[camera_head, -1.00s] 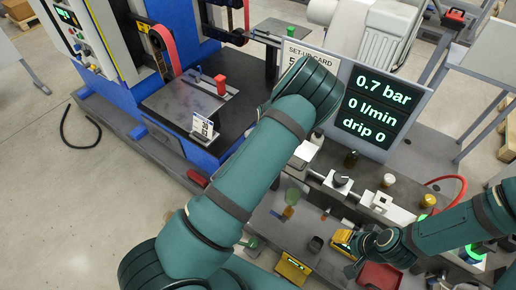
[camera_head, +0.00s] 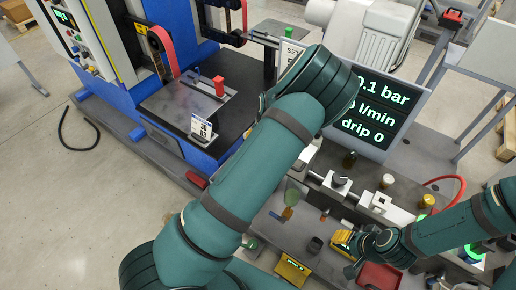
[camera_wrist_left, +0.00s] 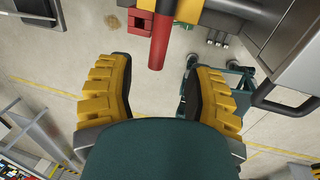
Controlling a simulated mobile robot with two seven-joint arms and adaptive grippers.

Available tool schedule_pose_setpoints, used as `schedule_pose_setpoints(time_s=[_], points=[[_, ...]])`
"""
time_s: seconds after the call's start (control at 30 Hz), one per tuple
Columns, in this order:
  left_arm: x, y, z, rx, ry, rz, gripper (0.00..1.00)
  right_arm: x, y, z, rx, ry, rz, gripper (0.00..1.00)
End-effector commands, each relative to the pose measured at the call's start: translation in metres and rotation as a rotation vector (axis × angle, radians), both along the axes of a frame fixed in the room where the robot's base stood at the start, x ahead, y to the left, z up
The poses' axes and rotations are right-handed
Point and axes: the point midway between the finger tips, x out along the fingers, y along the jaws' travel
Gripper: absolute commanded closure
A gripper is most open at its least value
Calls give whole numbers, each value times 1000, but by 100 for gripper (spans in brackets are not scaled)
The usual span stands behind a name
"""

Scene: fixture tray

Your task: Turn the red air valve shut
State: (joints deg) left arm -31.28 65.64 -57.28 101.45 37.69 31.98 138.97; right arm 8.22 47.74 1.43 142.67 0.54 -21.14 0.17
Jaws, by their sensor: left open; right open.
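In the left wrist view a red bar (camera_wrist_left: 161,42) comes down from the top edge with a red block (camera_wrist_left: 140,24) beside it. It looks like the red air valve's handle, though I cannot be sure. My left gripper (camera_wrist_left: 158,78) is open, its yellow fingers apart on either side below the bar's lower end. In the head view my left arm hides that hand and the valve is not clearly visible. The display (camera_head: 372,115) reads 0.1 bar, partly covered by my arm. My right gripper (camera_head: 343,242) is open low over the bench.
A white block fixture (camera_head: 382,203) with knobs runs along the bench. A red tray (camera_head: 380,276) lies near my right gripper. A red hose (camera_head: 461,184) loops at the right. A blue machine (camera_head: 200,158) with a dark bed stands left of my left arm.

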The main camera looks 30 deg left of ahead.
Motion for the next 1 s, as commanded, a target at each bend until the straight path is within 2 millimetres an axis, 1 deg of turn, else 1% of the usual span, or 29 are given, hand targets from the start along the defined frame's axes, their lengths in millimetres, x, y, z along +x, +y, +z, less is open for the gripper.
schedule_pose_setpoints(time_s=[0.03, 0.1, 0.2, 0.33, 0.5, 1.0], points=[[0, -3, 11, 0, -3, -2, 48, 0, 0, 0, 0, 0, 0, 53], [0, -6, 24, 0, -3, -2, 48, 0, 0, 0, 0, 0, 0, 53], [-1, -8, 39, 0, -1, -1, 48, 0, 0, 0, 0, 0, 0, 53], [-1, -11, 53, -1, 0, 1, 48, 0, 0, 0, 0, 0, 0, 53], [-2, -12, 59, -1, 2, 0, 48, 0, 0, 0, 0, 0, 0, 53], [-3, -11, 57, 0, 6, -5, 48, 0, 0, 0, 0, 0, 0, 53]])
